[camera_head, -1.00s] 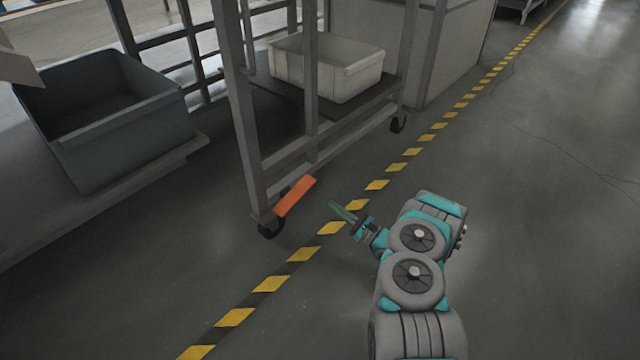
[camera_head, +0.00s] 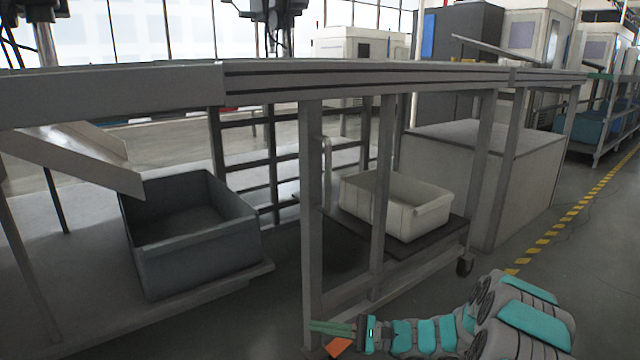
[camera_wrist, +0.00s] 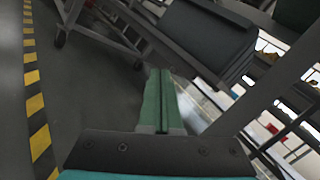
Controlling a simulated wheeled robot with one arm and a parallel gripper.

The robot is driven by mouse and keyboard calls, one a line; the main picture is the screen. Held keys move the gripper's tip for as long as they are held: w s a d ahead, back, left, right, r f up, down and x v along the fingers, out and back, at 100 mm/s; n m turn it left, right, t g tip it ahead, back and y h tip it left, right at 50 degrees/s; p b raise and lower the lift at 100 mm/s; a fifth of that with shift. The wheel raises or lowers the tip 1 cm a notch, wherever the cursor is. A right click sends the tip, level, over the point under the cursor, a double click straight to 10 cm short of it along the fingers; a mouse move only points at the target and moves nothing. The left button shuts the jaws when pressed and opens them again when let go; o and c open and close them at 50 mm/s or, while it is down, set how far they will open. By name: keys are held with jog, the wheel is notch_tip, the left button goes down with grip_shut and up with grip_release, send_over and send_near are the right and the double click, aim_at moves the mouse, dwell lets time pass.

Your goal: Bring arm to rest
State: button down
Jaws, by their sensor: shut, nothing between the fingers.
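My gripper (camera_head: 331,328) shows at the bottom of the head view, at the end of my grey and teal arm, pointing left. Its green fingers lie together with nothing between them. In the wrist view the closed fingers (camera_wrist: 159,100) point up the picture. In the head view the fingers appear near the front post of the metal frame (camera_head: 312,220); I cannot tell whether they touch it. An orange piece (camera_head: 340,347) shows just below the fingers.
A white bin (camera_head: 395,208) stands on a dark cart shelf behind the frame. A dark grey bin (camera_head: 195,240) stands at the left. A yellow and black floor line (camera_head: 560,230) runs at the right, with open floor beside it. Machines stand at the back.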

jog(key=s+a+r+n+g+h, duration=0.2)
jog(key=s+r+n+g+h, duration=0.2)
jog(key=s, duration=0.7)
jog(key=s+a+r+n+g+h, duration=0.2)
jog(key=s+r+n+g+h, duration=0.15)
jog(key=s, duration=0.75)
jog(key=s+d+n+t+h, duration=0.45)
jog(key=s+d+h, duration=0.75)
jog(key=s+d, duration=0.6)
notch_tip(320, 180, up, 13)
jog(key=w+p, duration=0.1)
jog(key=p, duration=1.2)
jog(key=shift+w+d+g+p, duration=0.3)
jog(key=shift+p, duration=0.1)
jog(key=shift+f, duration=0.1)
jog(key=shift+a+n, duration=0.1)
jog(key=shift+n, duration=0.2)
